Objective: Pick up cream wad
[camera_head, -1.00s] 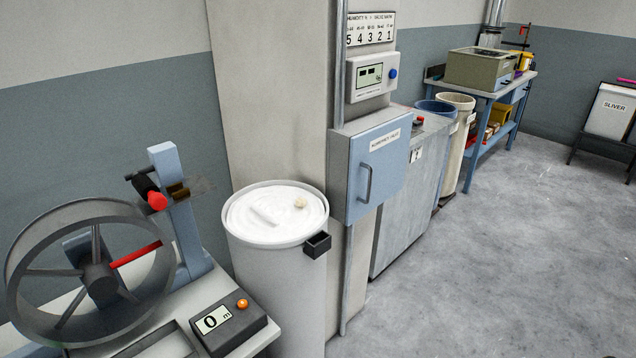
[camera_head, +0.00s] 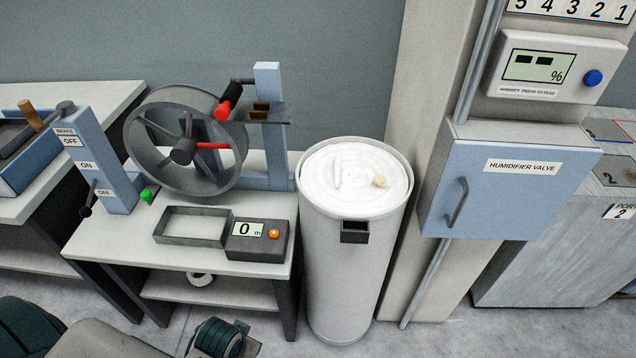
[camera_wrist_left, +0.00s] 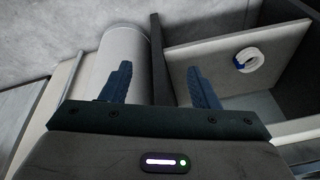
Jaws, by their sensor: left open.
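The cream wad (camera_head: 379,181) is a small beige lump. It lies on the white coiled sliver (camera_head: 350,192) that fills the top of a tall, pale round can (camera_head: 345,270). A white ridge lies to its left on the same surface. My left gripper (camera_wrist_left: 159,68) shows in the left wrist view with two blue fingers apart and nothing between them. The can's pale side (camera_wrist_left: 118,55) appears beyond the left finger there. The wad is not visible in the wrist view. My right gripper is not seen.
A bench (camera_head: 130,247) left of the can carries a spoked wheel (camera_head: 185,150), a display box (camera_head: 258,240) and an empty tray (camera_head: 192,228). A white roll (camera_wrist_left: 249,60) appears beneath it. The blue humidifier valve box (camera_head: 510,195) juts out right of the can.

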